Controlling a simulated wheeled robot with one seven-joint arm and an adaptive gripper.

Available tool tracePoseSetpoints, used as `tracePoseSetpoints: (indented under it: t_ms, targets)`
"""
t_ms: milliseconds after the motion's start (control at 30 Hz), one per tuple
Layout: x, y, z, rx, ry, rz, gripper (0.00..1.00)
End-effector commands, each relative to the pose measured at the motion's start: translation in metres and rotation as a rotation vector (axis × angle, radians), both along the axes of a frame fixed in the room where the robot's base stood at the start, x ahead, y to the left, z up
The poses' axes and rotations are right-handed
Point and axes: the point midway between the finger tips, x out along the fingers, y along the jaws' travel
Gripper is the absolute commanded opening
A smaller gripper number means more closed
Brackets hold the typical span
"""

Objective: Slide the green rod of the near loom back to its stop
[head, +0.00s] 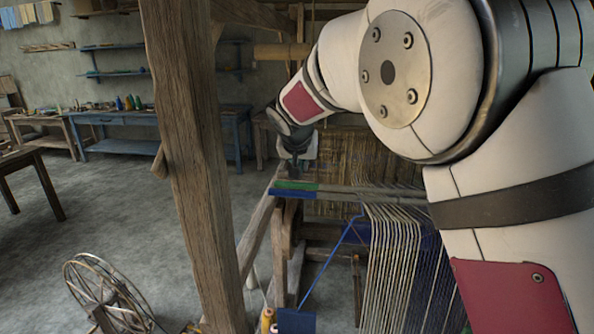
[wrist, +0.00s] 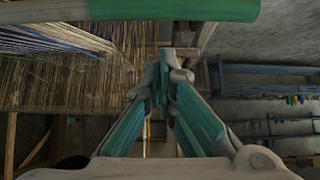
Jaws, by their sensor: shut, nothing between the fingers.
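The near loom's green rod (head: 297,186) lies level across the loom, with its green end at the left and a plain wooden length (head: 375,191) running right under the warp threads. In the wrist view the green end (wrist: 172,9) crosses the top edge of the picture. My gripper (head: 294,168) is small and partly hard to make out in the head view, just above and behind the green end. In the wrist view its teal fingers (wrist: 163,88) come together and are shut on nothing. They appear apart from the rod. The rod's stop cannot be made out.
A thick wooden post (head: 190,170) stands left of the rod. Warp threads (head: 400,250) hang from the rod. A blue strip (head: 290,194) lies just below the green end. A spinning wheel (head: 100,295) stands at lower left. A blue workbench (head: 125,135) is at the back wall.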

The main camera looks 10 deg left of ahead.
Motion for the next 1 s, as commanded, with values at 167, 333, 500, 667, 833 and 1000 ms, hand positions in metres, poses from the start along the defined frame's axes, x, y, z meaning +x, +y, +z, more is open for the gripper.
tracePoseSetpoints:
  t_ms: [167,333,500,667,833,1000]
  targets:
    - [-0.022,-0.001,0.030,0.004,-0.006,0.003,0.00]
    - [-0.044,-0.002,0.054,0.001,-0.005,0.001,0.00]
    - [-0.059,-0.002,0.070,0.003,-0.005,0.000,0.00]
    - [-0.066,-0.009,0.077,0.002,0.001,-0.005,0.00]
    - [-0.089,-0.066,0.090,0.005,0.041,-0.029,0.00]
    - [-0.145,-0.148,0.100,0.009,0.109,-0.046,0.00]
